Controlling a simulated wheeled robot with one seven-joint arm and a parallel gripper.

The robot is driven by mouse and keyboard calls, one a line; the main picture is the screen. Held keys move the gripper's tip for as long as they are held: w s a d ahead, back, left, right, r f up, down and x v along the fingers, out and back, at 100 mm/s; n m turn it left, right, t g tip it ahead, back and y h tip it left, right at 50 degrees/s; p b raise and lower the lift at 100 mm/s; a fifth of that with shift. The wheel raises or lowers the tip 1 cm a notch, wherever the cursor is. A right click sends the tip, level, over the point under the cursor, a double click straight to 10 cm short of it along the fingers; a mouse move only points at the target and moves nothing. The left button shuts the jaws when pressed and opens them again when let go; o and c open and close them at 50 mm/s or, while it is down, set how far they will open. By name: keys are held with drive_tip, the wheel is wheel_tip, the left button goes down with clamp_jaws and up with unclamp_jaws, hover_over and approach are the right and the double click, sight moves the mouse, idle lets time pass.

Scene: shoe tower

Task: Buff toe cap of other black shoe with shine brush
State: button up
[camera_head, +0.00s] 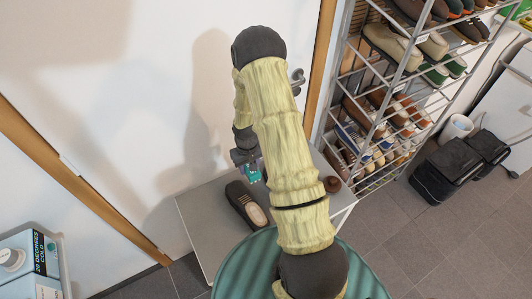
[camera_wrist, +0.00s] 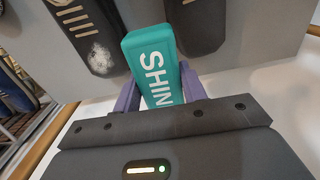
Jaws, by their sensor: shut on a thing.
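My gripper (camera_wrist: 160,92) is shut on the teal shine brush (camera_wrist: 155,60), which has white "SHIN" lettering facing the wrist camera. In the wrist view one black shoe (camera_wrist: 82,22) lies to the left of the brush, with a whitish patch on its toe cap. The other black shoe (camera_wrist: 200,28) is to the right, partly behind the brush. In the head view my gripper (camera_head: 250,170) and the brush (camera_head: 253,176) are above the grey table, near a dark shoe (camera_head: 240,205).
The grey table (camera_head: 205,222) stands against the wall. A small brown object (camera_head: 332,184) sits at its right side. A metal shoe rack (camera_head: 385,110) stands to the right, with black bags (camera_head: 460,165) beyond. A teal round surface (camera_head: 240,270) is in front.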

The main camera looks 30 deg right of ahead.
drive_tip(key=shift+d, duration=0.1)
drive_tip(key=shift+d+r+m+b, duration=0.1)
drive_tip(key=shift+d+m+b, duration=0.15)
drive_tip(key=shift+m+b, duration=0.25)
drive_tip(key=s+d+r+m+b, duration=0.2)
drive_tip(key=d+r+m+b, duration=0.2)
drive_tip(key=m, duration=0.8)
drive_tip(key=shift+d+r, duration=0.3)
drive_tip(key=shift+d, duration=0.5)
drive_tip(key=shift+b, duration=0.3)
